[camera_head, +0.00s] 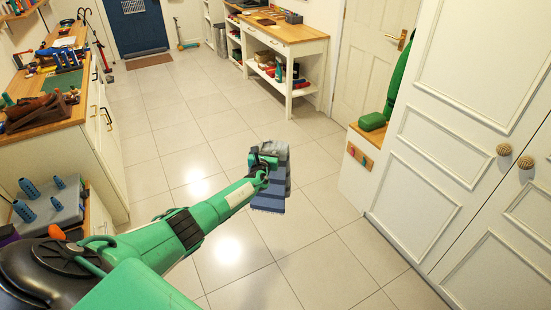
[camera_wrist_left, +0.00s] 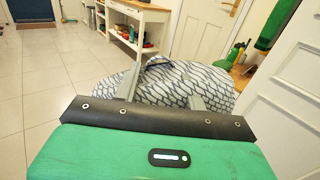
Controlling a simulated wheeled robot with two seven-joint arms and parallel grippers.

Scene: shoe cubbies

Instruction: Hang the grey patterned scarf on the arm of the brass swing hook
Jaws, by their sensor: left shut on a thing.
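The grey patterned scarf (camera_head: 271,198) hangs from my left gripper (camera_head: 266,163) over the open tiled floor in the head view. In the left wrist view the scarf (camera_wrist_left: 205,82) is a bunched white-and-grey cloth with a brick-like pattern. The two fingers of my left gripper (camera_wrist_left: 163,92) are shut on its near side, and the cloth spreads out past them. The scarf hides part of the fingertips. I cannot make out the brass swing hook in either view. My right gripper is out of both views.
A white bench with a wooden top (camera_head: 285,30) stands at the back. The middle floor is clear.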

